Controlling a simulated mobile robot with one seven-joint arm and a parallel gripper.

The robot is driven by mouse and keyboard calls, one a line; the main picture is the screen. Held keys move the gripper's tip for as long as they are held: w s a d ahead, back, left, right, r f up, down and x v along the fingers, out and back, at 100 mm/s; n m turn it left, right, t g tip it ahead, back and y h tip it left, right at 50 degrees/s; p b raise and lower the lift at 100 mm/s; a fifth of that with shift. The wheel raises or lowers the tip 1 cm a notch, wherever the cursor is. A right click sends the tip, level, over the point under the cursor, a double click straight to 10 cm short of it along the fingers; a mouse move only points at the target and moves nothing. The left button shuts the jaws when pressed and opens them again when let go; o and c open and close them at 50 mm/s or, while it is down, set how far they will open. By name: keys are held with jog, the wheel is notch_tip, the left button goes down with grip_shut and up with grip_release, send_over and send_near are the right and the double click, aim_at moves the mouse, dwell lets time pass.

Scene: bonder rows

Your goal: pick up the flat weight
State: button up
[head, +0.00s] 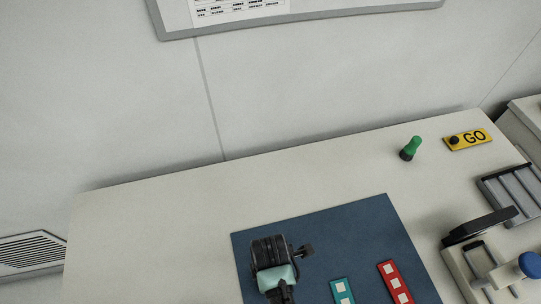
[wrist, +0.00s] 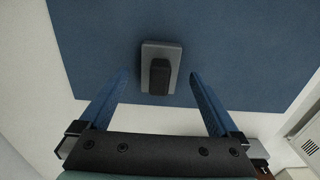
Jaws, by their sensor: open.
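The flat weight (wrist: 149,70) is a grey rectangular plate with a raised black block on top. In the wrist view it lies on the blue mat (wrist: 90,35), at the upper middle. My gripper (wrist: 160,76) is open, with one blue finger on each side of the weight's near part and a gap on both sides. Nothing is held. In the head view my wrist (head: 270,262) is over the mat and hides the fingers. A small dark piece (head: 306,251) shows just right of it, probably the weight.
On the mat lie a teal strip (head: 343,291) and a red strip (head: 391,279) with pale squares. Farther right stand a green-topped peg (head: 412,147), a yellow GO plate (head: 467,140), a grey slotted tray (head: 514,184) and a device with a blue knob (head: 530,265). The table's left is clear.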

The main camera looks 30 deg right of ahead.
jog(key=shift+f, duration=1.25)
grip_shut()
jog(key=shift+w, duration=0.1)
